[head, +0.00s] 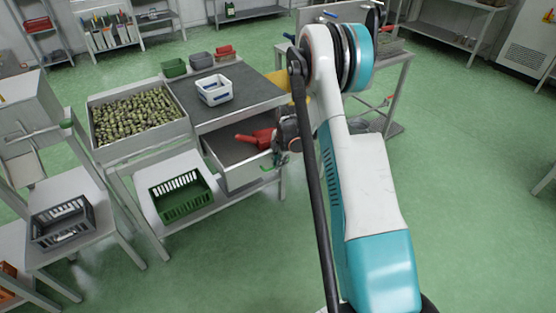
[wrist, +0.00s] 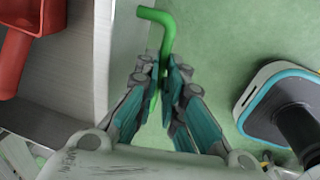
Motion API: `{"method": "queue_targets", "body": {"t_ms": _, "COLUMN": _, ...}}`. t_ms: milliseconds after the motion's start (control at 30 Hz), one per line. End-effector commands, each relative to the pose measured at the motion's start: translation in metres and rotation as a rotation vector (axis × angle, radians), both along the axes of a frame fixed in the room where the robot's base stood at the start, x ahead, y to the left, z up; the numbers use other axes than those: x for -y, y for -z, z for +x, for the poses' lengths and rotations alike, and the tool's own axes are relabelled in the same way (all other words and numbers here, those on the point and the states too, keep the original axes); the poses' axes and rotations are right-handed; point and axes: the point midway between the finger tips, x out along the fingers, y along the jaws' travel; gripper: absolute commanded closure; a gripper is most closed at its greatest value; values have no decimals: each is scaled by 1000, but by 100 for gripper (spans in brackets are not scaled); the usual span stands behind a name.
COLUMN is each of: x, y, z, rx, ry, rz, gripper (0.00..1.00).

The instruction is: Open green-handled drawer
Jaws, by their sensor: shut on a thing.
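The drawer (head: 246,176) under the dark-topped bench is pulled out, and a red scoop (head: 258,137) lies in it. In the wrist view the drawer's front panel (wrist: 103,55) runs up the left side, with the red scoop (wrist: 18,45) inside at the far left. The green handle (wrist: 160,20) stands off that panel. My gripper (wrist: 163,75) is shut on the green handle, its teal pads on either side of it. In the head view my gripper (head: 284,150) is at the drawer front, partly hidden by my arm, and only a little green shows there.
A tray of olives (head: 140,115) stands left of the bench top, which holds a white-and-blue container (head: 214,89) and small bins. A green crate (head: 181,195) sits on the lower shelf. Green floor (head: 240,265) is clear in front of the drawer.

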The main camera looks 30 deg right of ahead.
Motion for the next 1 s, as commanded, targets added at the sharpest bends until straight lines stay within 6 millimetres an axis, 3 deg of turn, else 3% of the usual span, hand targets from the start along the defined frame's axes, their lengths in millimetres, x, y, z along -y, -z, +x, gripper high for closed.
{"method": "queue_targets", "body": {"t_ms": 200, "x": 0, "y": 0, "z": 0, "rx": 0, "ry": 0, "rz": -1, "gripper": 100}}
{"method": "queue_targets", "body": {"t_ms": 300, "x": 0, "y": 0, "z": 0, "rx": 0, "ry": 0, "rz": -1, "gripper": 73}}
{"method": "queue_targets", "body": {"t_ms": 333, "x": 0, "y": 0, "z": 0, "rx": 0, "ry": 0, "rz": -1, "gripper": 70}}
{"method": "queue_targets", "body": {"t_ms": 733, "x": 0, "y": -4, "z": 0, "rx": 0, "ry": 0, "rz": -1, "gripper": 70}}
{"method": "queue_targets", "body": {"t_ms": 1000, "x": 1, "y": -42, "z": -8, "rx": 0, "ry": 1, "rz": -1, "gripper": 70}}
